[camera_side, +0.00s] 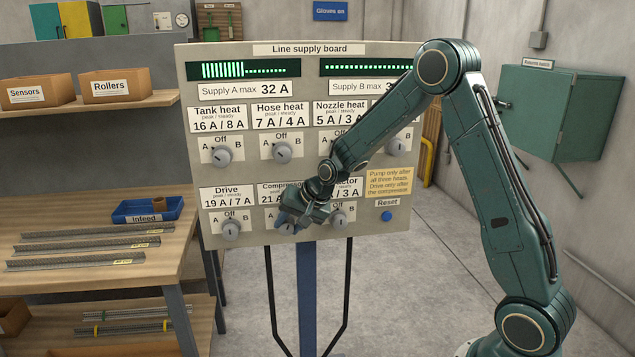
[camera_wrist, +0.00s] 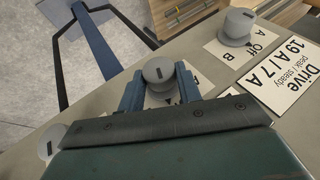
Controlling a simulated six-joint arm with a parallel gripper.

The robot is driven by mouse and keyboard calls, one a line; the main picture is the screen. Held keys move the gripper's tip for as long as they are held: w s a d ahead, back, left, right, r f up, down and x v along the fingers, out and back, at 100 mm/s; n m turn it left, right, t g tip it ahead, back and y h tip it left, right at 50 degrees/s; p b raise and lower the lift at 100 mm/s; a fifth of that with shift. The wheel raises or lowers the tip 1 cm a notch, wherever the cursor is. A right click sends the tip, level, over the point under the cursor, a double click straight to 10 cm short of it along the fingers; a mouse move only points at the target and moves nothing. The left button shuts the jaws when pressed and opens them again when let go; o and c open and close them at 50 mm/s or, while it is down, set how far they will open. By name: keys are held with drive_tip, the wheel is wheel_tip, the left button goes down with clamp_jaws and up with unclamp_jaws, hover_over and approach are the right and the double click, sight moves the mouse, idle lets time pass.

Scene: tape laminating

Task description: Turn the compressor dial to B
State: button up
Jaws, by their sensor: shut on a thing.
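The compressor dial (camera_wrist: 158,72) is a grey round knob with a dark mark on its face, in the lower row of the line supply board (camera_side: 245,180). My gripper (camera_side: 290,226) is at the dial and hides most of it in the side view. In the wrist view my gripper (camera_wrist: 159,86) has its two blue fingers on either side of the knob, shut on it. The compressor label (camera_side: 268,192) is partly covered by my arm. The dial's A, Off and B lettering is mostly hidden, so I cannot tell its setting.
The drive dial (camera_side: 231,229) is close on the left, and another dial (camera_side: 339,219) is close on the right. The blue reset button (camera_side: 386,216) is further right. Supply A's display (camera_side: 244,70) shows tall green bars; supply B's (camera_side: 365,67) shows a low row.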

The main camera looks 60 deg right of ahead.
drive_tip(key=t+y, duration=0.2)
drive_tip(key=m+t, duration=0.1)
drive_tip(key=shift+s+d+f+y, duration=0.2)
drive_tip(key=shift+d+f+y, duration=0.05)
drive_tip(key=shift+y, duration=0.15)
drive_tip(key=shift+t, duration=0.4)
drive_tip(key=o, duration=1)
drive_tip(key=v, duration=1.3)
drive_tip(key=shift+s+d+r, duration=0.2)
drive_tip(key=shift+s, duration=0.1)
drive_tip(key=shift+a, duration=0.1)
